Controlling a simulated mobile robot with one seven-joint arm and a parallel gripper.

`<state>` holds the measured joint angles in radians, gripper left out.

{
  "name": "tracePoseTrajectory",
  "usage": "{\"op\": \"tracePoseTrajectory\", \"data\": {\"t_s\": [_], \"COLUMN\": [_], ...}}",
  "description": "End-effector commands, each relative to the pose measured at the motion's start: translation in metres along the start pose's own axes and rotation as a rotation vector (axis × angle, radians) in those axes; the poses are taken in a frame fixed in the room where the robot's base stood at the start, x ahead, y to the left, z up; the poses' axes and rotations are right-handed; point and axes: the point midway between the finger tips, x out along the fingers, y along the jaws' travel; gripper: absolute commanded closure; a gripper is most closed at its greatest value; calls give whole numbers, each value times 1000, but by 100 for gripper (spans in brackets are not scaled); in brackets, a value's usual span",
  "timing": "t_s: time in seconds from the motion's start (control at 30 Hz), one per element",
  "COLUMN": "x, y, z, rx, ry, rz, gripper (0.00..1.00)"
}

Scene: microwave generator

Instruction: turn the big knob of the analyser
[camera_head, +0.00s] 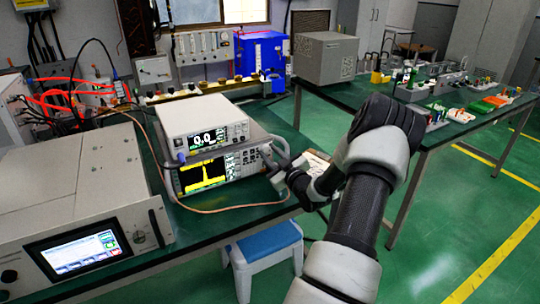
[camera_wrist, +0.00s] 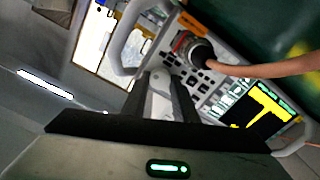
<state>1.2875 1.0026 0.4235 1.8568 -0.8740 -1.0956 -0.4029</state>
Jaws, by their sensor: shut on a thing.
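The analyser (camera_head: 204,175) is the lower of two stacked instruments on the green bench, with a yellow trace on its black screen. Its button panel and screen (camera_wrist: 256,117) show tilted in the wrist view. My gripper (camera_head: 274,168) reaches in from the right to the right part of the analyser's front. In the wrist view my gripper (camera_wrist: 160,80) has its dark fingers against the panel, shut on the big knob, which is mostly hidden between them. A pale grey surface shows between the fingers.
A reddish cable (camera_wrist: 262,68) plugs into the panel beside my fingers; it also runs along the bench. A white instrument (camera_head: 203,119) reading 0.0 sits on top. A large touchscreen unit (camera_head: 80,200) stands at left. A blue-topped stool (camera_head: 264,243) is below the bench edge.

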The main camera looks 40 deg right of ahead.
Motion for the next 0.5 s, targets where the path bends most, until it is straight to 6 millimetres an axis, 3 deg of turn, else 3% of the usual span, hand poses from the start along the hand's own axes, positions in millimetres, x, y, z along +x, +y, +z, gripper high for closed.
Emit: {"op": "tracePoseTrajectory", "data": {"t_s": [0.5], "x": [0], "y": [0], "z": [0], "rx": [352], "ry": [1], "rz": [1], "gripper": [96]}}
